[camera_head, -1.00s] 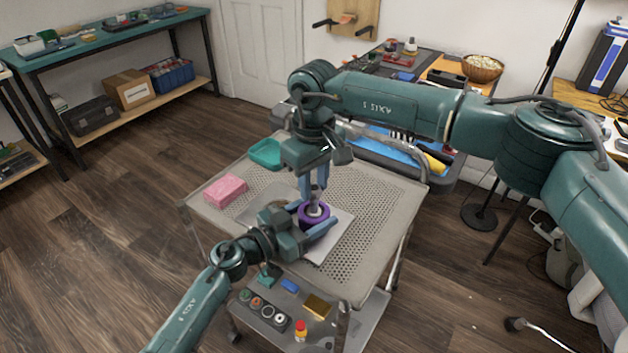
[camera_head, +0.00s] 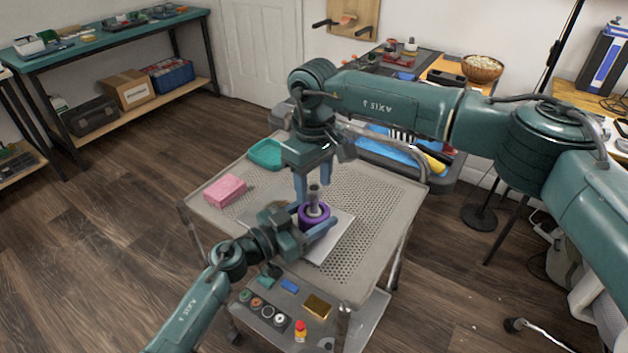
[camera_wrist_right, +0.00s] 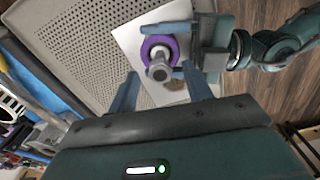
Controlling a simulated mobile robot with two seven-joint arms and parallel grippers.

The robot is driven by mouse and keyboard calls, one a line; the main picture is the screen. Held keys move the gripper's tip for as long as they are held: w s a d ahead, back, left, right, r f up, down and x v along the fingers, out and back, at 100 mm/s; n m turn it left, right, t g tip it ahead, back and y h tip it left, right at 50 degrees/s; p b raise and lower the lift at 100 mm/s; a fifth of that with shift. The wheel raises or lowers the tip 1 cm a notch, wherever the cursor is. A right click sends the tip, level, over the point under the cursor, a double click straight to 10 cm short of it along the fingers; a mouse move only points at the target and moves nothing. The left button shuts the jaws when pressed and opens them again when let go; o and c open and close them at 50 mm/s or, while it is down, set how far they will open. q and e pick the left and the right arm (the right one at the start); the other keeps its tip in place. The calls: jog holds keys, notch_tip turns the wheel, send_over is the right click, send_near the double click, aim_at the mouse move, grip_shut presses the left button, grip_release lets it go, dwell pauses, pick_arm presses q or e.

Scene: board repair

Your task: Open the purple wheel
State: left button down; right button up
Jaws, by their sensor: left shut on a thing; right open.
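The purple wheel (camera_head: 314,221) sits on a white sheet (camera_head: 338,238) on the perforated cart top, with a grey metal bolt-like hub (camera_head: 315,199) standing up from its middle. My left gripper (camera_head: 312,226) is shut on the purple wheel from the side, one finger on each side of it. My right gripper (camera_head: 314,186) is open and points down just above the hub. In the right wrist view the purple wheel (camera_wrist_right: 160,48) and its grey hub (camera_wrist_right: 158,70) show beyond the right gripper's open fingers (camera_wrist_right: 163,92), with nothing between the fingertips.
A pink block (camera_head: 225,190) and a teal tray (camera_head: 267,154) lie on the cart top (camera_head: 365,205) to the left and back. A round brownish thing lies partly hidden beside the wheel. The cart's right side is clear.

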aim_at(314, 191)
notch_tip(314, 191, up, 4)
jog(key=shift+r, duration=0.2)
jog(key=shift+c, duration=0.4)
jog(key=m, duration=0.5)
jog(key=shift+r, duration=0.25)
jog(key=m, duration=0.6)
jog(key=shift+r+m, duration=0.25)
jog(key=shift+m, duration=0.15)
jog(key=m, duration=0.4)
jog(key=shift+r, duration=0.2)
jog(key=m, duration=0.6)
jog(key=shift+r+m, duration=0.3)
jog(key=m, duration=0.4)
jog(key=shift+r, duration=0.2)
jog(key=m, duration=0.5)
jog(key=shift+r, duration=0.2)
jog(key=m, duration=0.7)
jog(key=shift+f, duration=3.7)
jog(key=shift+c, duration=0.5)
